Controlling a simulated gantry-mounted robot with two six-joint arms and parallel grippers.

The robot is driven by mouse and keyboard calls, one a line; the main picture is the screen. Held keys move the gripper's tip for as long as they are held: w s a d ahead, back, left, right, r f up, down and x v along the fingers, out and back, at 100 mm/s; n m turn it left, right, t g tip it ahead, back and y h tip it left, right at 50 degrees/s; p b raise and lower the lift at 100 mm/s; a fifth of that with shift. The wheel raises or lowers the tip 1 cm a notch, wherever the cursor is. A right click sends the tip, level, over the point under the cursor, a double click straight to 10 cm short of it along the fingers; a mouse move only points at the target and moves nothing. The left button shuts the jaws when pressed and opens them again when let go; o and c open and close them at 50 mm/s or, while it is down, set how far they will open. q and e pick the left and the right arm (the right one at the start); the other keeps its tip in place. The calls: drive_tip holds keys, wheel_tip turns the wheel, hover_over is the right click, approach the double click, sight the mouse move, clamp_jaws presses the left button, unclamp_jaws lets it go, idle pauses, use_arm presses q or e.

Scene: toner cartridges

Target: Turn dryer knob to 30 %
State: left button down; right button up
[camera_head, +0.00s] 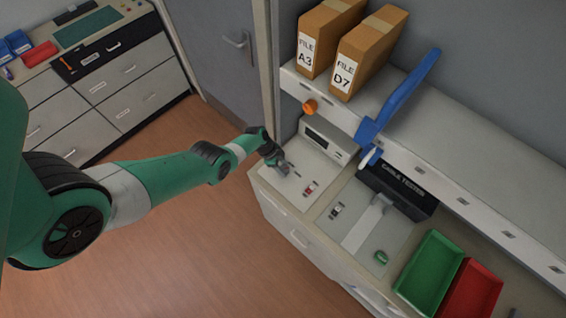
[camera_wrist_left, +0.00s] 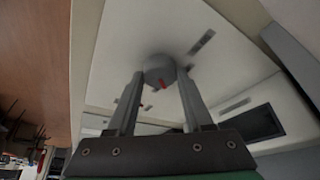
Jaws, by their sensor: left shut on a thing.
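The dryer knob (camera_wrist_left: 160,68) is a round grey knob with a red pointer mark on its side, set on a white panel (camera_wrist_left: 115,45). In the left wrist view it sits between my left fingertips (camera_wrist_left: 160,76). My left gripper is shut on it, one finger on each side. In the head view my left gripper (camera_head: 276,157) is at the back left of the bench, over the same light panel. The knob (camera_head: 284,168) is partly hidden there by the gripper. No percent scale can be read. My right gripper is not in view.
A grey unit with a dark display (camera_head: 318,140) stands close behind the gripper. A red switch (camera_head: 310,188) is on the panel to the right. The cable tester (camera_head: 397,190), green tray (camera_head: 430,272) and red tray (camera_head: 470,292) lie further right. Two file boxes (camera_head: 368,50) stand on the shelf above.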

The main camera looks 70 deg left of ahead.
use_arm(q)
drive_tip(key=m+b, duration=0.2)
drive_tip(key=m, duration=0.1)
drive_tip(key=shift+a+f+g+h, duration=0.1)
drive_tip(key=shift+f+g+h, duration=0.1)
drive_tip(key=shift+g+h, duration=0.2)
drive_tip(key=shift+r+m+b, duration=0.1)
drive_tip(key=shift+m+b, duration=0.45)
drive_tip(key=shift+m, duration=0.05)
drive_tip(key=shift+r, duration=0.1)
drive_tip(key=shift+c, duration=1.5)
unclamp_jaws()
